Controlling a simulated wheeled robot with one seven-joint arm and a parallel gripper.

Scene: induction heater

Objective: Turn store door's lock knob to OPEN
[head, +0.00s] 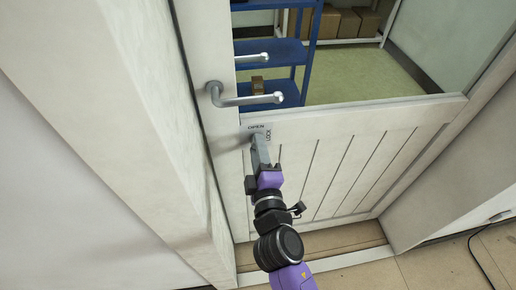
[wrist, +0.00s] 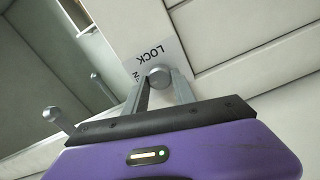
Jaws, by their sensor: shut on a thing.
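The store door (head: 330,122) is white, with a glass upper part and a panelled lower part. A white label (head: 270,126) below the door handle reads OPEN along its top and LOCK down its right side. In the wrist view the label (wrist: 157,44) is partly covered, with LOCK clear and only the end of OPEN showing. The round grey lock knob (wrist: 159,76) sits at the label between my fingertips. My gripper (head: 259,140) is shut on the knob and hides it in the head view. The gripper's two fingers (wrist: 160,84) also show in the wrist view, one on each side of the knob.
A lever door handle (head: 245,100) sticks out just above the label, and its rounded end (wrist: 51,114) shows left of the gripper in the wrist view. A thick white wall edge (head: 140,120) stands close on the left. Blue shelves (head: 270,48) show through the glass.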

